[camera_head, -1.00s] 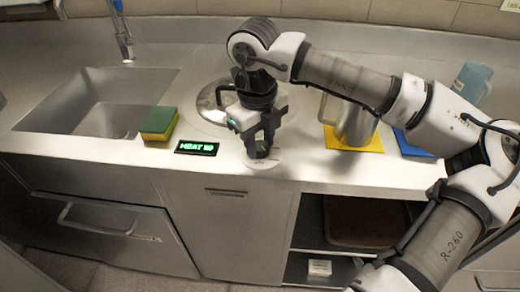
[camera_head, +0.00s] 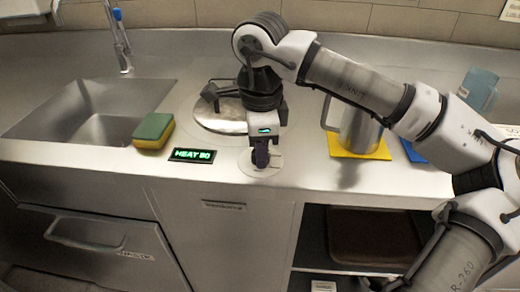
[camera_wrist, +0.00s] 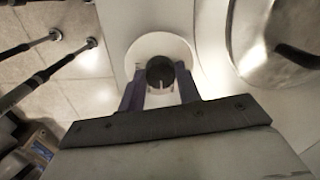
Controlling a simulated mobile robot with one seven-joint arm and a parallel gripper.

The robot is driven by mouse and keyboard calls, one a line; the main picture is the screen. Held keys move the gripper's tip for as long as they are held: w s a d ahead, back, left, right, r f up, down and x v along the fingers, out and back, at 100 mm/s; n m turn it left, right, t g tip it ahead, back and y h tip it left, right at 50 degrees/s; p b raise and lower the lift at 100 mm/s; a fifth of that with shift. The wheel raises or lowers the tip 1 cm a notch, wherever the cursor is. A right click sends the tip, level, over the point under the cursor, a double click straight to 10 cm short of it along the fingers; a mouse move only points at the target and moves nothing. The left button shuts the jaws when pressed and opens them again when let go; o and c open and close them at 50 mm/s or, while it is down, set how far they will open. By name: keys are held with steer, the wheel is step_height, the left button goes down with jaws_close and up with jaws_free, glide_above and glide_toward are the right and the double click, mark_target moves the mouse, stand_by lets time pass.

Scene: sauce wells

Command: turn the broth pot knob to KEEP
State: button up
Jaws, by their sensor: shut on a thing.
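The broth pot knob (camera_wrist: 160,73) is a dark round knob with a light pointer mark, on a pale round dial plate (camera_wrist: 146,46). In the wrist view my gripper (camera_wrist: 160,78) has a finger on each side of the knob and is shut on it. In the head view my gripper (camera_head: 261,158) points down over the dial plate (camera_head: 247,166) and hides most of the knob. A small black display (camera_head: 194,155) left of the dial shows green text reading HEAT and a number, perhaps 80. The lidded broth pot (camera_head: 218,115) is set into the counter behind the gripper.
A green and yellow sponge (camera_head: 154,131) lies by the sink (camera_head: 100,108) at the left. A metal pitcher (camera_head: 358,130) stands on a yellow mat (camera_head: 358,148) to the right, below my forearm. A blue mat (camera_head: 412,151) and a blue clear jug (camera_head: 477,88) are further right.

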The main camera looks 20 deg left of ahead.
steer(key=n, duration=0.5)
steer(key=shift+n+b, duration=0.3)
steer(key=shift+b, duration=0.1)
stand_by(0.3)
steer(key=o, duration=1)
steer(key=shift+c, duration=0.2)
step_height(320, 180, up, 14)
steer(key=shift+s+d+p, duration=0.2)
steer(key=shift+d+p, duration=0.15)
steer(key=shift+p, duration=0.05)
steer(key=shift+s+f, duration=0.1)
steer(key=shift+f, duration=0.05)
